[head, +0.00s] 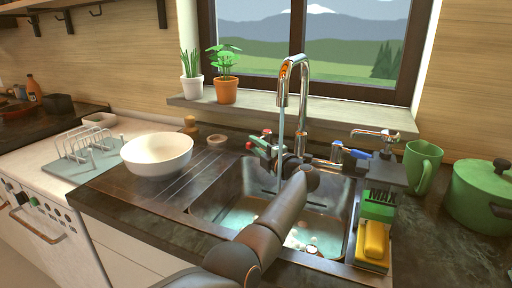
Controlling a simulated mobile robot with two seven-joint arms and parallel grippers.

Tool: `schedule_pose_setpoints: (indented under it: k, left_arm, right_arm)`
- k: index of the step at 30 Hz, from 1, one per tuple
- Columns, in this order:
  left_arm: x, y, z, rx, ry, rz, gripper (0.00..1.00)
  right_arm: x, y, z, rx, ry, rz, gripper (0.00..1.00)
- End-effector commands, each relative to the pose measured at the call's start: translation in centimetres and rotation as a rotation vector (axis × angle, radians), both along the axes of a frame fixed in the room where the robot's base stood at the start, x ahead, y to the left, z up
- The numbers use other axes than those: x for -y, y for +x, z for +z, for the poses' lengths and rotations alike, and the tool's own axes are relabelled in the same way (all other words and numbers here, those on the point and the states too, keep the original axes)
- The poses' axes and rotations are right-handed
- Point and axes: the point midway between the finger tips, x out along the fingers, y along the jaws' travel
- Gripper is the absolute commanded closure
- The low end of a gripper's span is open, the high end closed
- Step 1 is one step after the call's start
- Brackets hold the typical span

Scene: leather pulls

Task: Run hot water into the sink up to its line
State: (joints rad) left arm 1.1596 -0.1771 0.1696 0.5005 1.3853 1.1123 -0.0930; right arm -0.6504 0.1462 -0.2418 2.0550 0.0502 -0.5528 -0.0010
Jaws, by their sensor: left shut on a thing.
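The sink (228,190) is a dark basin with pale teal water (245,215) low in it; its fill line cannot be made out. A chrome faucet (304,95) arches over it, and a thin stream of water (281,125) falls from its spout. The red-marked hot tap handle (258,145) is on the left, the blue-marked cold one (360,154) on the right. My left gripper (279,153) is shut at the red handle, its arm crossing over the basin and hiding part of it. My right gripper is out of view.
A white bowl (157,155) and a dish rack (84,150) stand left of the sink. A caddy with a green brush (379,205) and yellow sponge (375,240) sits at its right edge. A green mug (421,165) and green pot (478,197) stand further right.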

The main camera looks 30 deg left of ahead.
Motion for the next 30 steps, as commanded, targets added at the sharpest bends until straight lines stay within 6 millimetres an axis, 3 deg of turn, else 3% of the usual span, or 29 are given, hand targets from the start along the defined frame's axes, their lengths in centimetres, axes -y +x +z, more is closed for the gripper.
schedule_pose_setpoints:
  k: [1, 2, 9, 20, 30]
  left_arm:
    - [-0.1, -0.1, -0.2, -0.003, -0.003, 0.003, 1.00]
    - [-0.1, -0.1, -0.2, -0.003, -0.003, 0.003, 0.73]
    - [-0.1, 0.0, -0.1, -0.001, -0.002, 0.002, 0.46]
    - [0.3, -0.2, 0.2, -0.001, -0.001, -0.001, 0.45]
    - [3.8, -2.2, 0.4, -0.003, -0.002, -0.002, 0.45]
  right_arm:
    - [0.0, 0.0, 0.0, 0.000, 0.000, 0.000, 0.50]
    - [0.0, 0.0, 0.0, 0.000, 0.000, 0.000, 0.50]
    - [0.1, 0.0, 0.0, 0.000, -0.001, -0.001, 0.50]
    - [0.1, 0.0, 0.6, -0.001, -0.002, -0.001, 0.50]
    - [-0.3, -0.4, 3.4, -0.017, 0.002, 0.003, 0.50]
